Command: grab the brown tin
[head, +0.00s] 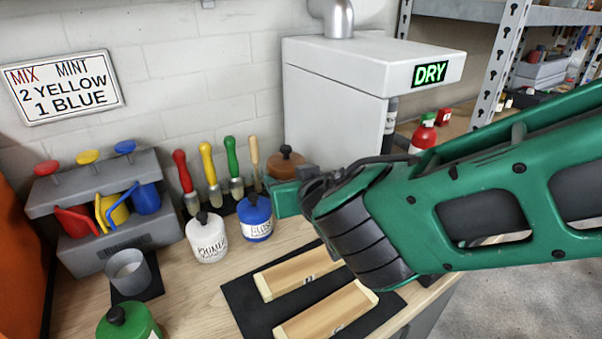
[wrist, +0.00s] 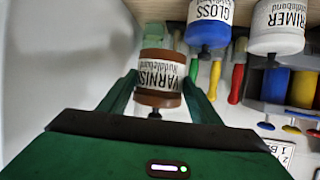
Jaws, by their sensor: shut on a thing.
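The brown tin (wrist: 157,98) has a white label reading VARNISH and sits between the two green fingers of my gripper (wrist: 160,84) in the wrist view. The fingers are shut on its sides. In the head view the tin's brown top (head: 287,158) shows at the back of the bench, just behind my green gripper (head: 289,194), which hides its lower part. I cannot tell whether its base touches the bench.
The blue GLOSS tin (head: 256,217) and white PRIMER tin (head: 207,238) stand left of my gripper. Several brushes (head: 209,170) stand behind them. The white DRY cabinet (head: 335,105) is close behind. Wooden blocks (head: 326,312) lie on a dark mat in front.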

